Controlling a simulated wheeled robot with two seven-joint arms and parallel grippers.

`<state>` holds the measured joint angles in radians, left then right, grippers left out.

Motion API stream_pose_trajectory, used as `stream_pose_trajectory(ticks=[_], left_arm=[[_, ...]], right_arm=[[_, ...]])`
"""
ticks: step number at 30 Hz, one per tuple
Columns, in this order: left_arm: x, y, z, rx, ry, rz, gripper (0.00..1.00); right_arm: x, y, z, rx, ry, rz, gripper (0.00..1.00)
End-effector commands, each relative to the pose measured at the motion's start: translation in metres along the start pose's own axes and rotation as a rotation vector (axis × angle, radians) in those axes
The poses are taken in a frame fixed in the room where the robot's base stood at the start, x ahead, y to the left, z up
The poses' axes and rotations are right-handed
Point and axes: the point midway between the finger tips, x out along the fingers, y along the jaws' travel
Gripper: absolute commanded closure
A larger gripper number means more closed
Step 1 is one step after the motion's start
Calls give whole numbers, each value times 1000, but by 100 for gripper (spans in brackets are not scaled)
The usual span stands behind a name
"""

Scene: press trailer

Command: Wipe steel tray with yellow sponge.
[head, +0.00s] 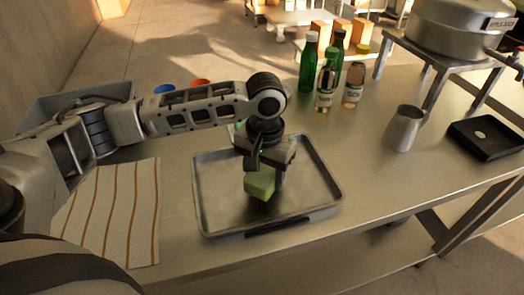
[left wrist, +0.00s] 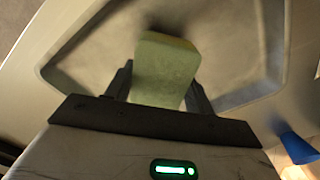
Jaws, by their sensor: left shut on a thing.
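The steel tray (head: 215,205) lies on the metal table in the middle of the head view, and its raised rim shows all round. My left gripper (head: 266,172) points down over the middle of the tray. It is shut on the sponge (head: 259,184), which looks yellow-green. In the left wrist view the sponge (left wrist: 165,70) sits between the two dark fingers, with the tray (left wrist: 215,50) behind it. I cannot tell whether the sponge touches the tray floor. My right gripper is not in view.
A striped cloth (head: 112,215) lies left of the tray. Green bottles (head: 309,62) and smaller bottles stand behind it. A metal cup (head: 403,128), a black tray (head: 487,137) and a large pot (head: 450,28) on a stand are at the right. A grey bin (head: 75,98) is back left.

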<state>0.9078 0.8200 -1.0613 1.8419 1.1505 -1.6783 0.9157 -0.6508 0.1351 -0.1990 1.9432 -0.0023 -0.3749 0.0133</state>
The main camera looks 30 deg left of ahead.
Motion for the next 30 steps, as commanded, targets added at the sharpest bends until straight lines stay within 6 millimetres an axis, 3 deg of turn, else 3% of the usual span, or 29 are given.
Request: stream_pose_trajectory(ticks=[16, 30], left_arm=[[-49, 6, -3, 13, 3, 2, 68], [-52, 6, -3, 13, 3, 2, 68]], right_arm=[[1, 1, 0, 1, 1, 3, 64], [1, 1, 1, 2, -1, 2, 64]])
